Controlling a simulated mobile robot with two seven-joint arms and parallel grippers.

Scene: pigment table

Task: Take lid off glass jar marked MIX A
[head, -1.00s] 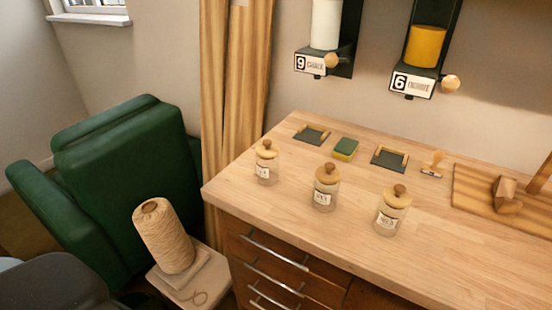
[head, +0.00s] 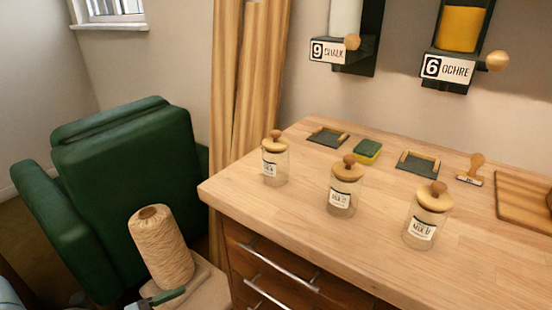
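Three clear glass jars with round wooden lids and knobs stand upright in a row on the wooden table top (head: 300,218). The left jar (head: 276,172) has a label too small to read surely. The middle jar (head: 343,198) and the right jar (head: 424,230) have labels starting with MIX; their last letters are unclear. Each jar has its lid on. My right gripper is not in view.
Behind the jars lie two dark trays (head: 328,137) (head: 418,163), a green and yellow sponge (head: 367,151) and a stamp (head: 471,168). A board (head: 523,200) lies at right. A thread cone (head: 162,248) and green armchair (head: 130,195) are left. Dispensers (head: 459,50) hang above.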

